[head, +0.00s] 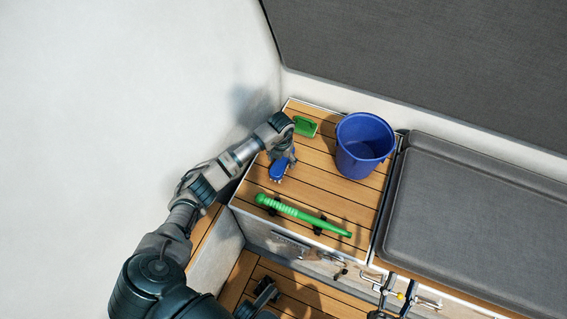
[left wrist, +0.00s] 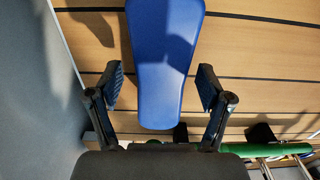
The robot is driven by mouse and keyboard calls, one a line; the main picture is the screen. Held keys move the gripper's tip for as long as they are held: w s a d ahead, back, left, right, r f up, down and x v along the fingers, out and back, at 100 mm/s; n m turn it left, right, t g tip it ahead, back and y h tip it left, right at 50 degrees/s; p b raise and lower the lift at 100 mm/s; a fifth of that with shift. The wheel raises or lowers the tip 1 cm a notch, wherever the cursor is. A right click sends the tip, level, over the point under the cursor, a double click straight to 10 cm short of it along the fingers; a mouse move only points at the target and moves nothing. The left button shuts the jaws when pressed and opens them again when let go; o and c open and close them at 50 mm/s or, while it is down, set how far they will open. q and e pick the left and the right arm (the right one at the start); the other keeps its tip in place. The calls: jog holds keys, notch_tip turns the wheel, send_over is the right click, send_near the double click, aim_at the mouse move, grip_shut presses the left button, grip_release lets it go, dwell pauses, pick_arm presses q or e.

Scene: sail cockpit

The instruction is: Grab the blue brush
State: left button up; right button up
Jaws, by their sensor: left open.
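The blue brush (head: 279,169) lies on the slatted wooden top, with its smooth blue back facing up in the left wrist view (left wrist: 162,62). My left gripper (head: 282,158) is right over it and hides part of it in the head view. In the left wrist view its fingers (left wrist: 160,92) are spread, one on each side of the brush's narrower part, with a visible gap on both sides. Dark jointed parts near the bottom edge of the head view seem to be my right gripper (head: 386,294); its jaws are unclear.
A blue bucket (head: 364,146) stands right of the brush. A small green brush (head: 304,126) lies behind it. A long green-handled tool (head: 303,214) lies across the front on black supports. A grey cushion (head: 470,213) is at right, a pale wall (head: 130,90) at left.

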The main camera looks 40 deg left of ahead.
pick_arm(q)
jog(key=c, duration=1.3)
jog(key=shift+r, duration=0.15)
